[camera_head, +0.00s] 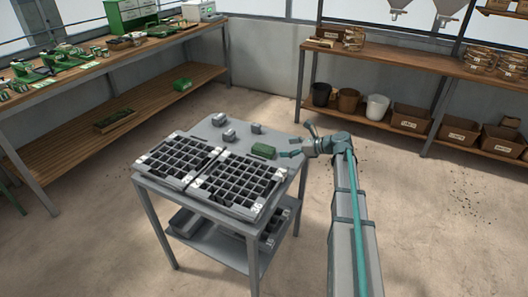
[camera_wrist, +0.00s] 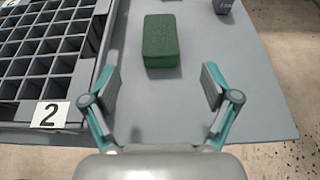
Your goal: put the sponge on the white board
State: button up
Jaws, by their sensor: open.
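A green block that looks like the sponge (camera_head: 263,150) lies on the grey table (camera_head: 290,178), to the right of the seed trays. It also shows in the wrist view (camera_wrist: 159,40), lying flat with its long side pointing away from me. My gripper (camera_head: 290,147) is just right of the sponge in the head view. In the wrist view my gripper (camera_wrist: 158,77) is open and empty, its fingers apart, with the sponge ahead between their lines. I cannot make out a white board; white labels mark the trays, one reading 2 (camera_wrist: 50,115).
Two black-celled seed trays (camera_head: 240,181) fill the table's left and front. Several small grey blocks (camera_head: 229,134) sit at its back. A wooden bench (camera_head: 120,65) stands left, and a shelf with pots and boxes (camera_head: 410,118) stands at the back right.

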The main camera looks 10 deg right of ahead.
aim_at(266, 149)
jog(key=shift+w+a+f+b, duration=0.2)
jog(key=shift+f+b, duration=0.3)
jog(key=shift+b, duration=0.55)
jog(key=shift+w+a+f, duration=0.1)
jog(key=shift+w+a, duration=0.25)
jog(key=shift+a, duration=0.1)
jog(key=x, duration=0.9)
jog(key=shift+w+a, duration=0.3)
jog(key=c, duration=0.9)
jog(key=shift+o, duration=0.2)
